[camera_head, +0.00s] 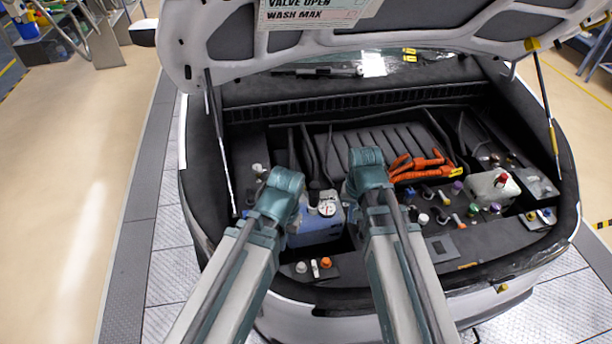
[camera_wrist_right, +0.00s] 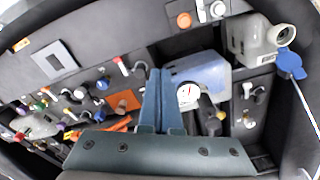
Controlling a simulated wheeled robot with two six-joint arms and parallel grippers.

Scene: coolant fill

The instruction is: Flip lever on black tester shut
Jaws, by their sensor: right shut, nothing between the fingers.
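The black tester (camera_wrist_right: 207,106) stands on the blue coolant tank (camera_wrist_right: 203,72), with a round white gauge (camera_wrist_right: 188,94) on it. In the head view the gauge (camera_head: 327,209) shows on top of the tank (camera_head: 316,232), between my two arms. A dark part with a yellowish end (camera_wrist_right: 220,115) sits beside the gauge. I cannot tell which part is the lever or how it stands. My right gripper (camera_wrist_right: 161,74) is shut and empty, its fingers just left of the gauge in the right wrist view. My left gripper does not show.
Orange cables (camera_head: 420,165), a pale tank (camera_head: 493,186) and several small caps and fittings lie right of my arms in the head view. The raised hood (camera_head: 395,25) hangs over the bay.

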